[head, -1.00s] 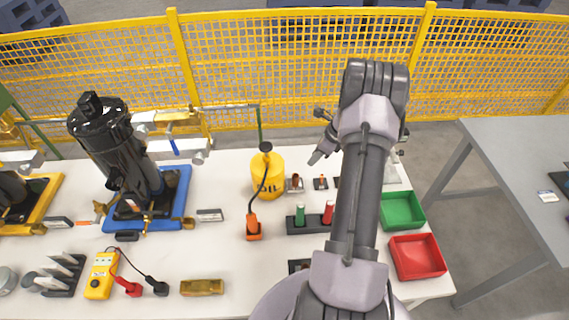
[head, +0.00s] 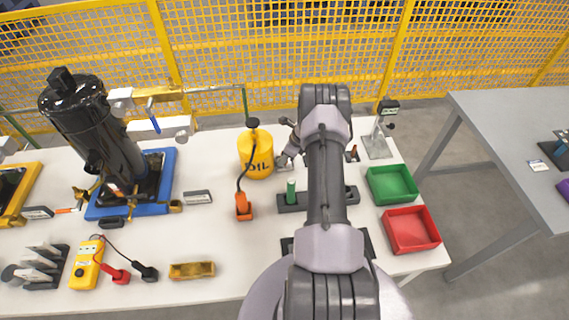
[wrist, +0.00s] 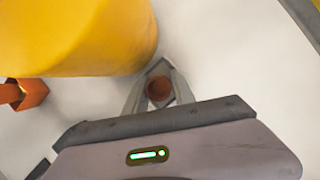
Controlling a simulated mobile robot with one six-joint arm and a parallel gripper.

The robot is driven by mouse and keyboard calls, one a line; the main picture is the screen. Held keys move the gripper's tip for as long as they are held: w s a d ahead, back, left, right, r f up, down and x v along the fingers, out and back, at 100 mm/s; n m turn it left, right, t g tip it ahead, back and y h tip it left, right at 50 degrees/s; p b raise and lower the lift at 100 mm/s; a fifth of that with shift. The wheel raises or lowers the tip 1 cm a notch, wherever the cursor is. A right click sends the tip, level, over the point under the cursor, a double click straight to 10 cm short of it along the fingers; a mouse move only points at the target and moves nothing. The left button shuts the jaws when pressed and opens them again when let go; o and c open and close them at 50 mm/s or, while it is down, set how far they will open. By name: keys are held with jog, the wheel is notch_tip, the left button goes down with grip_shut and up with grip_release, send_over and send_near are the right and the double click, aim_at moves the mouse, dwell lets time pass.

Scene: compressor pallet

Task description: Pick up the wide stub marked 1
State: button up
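A round brown stub in a grey diamond-shaped holder shows in the wrist view (wrist: 159,90), between my gripper's two fingers. Its number cannot be read, so I cannot confirm that it is the one marked 1. My gripper (wrist: 158,88) is open around it, one finger on each side; whether they touch it is not clear. In the head view my gripper (head: 287,155) is low over the table just right of the yellow oil can (head: 256,158), and it hides that stub. Another small brown stub (head: 352,154) stands to the right, beyond my arm.
The oil can stands close on the gripper's left, with its orange spout end (head: 243,207) in front. A dark rack with a green cylinder (head: 291,191) is nearer. Green (head: 393,186) and red (head: 412,230) trays and a grey stand (head: 378,146) are at right.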

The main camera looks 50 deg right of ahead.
jog(key=shift+r, duration=0.15)
jog(key=shift+c, duration=0.9)
grip_shut()
jog(key=shift+r, duration=0.15)
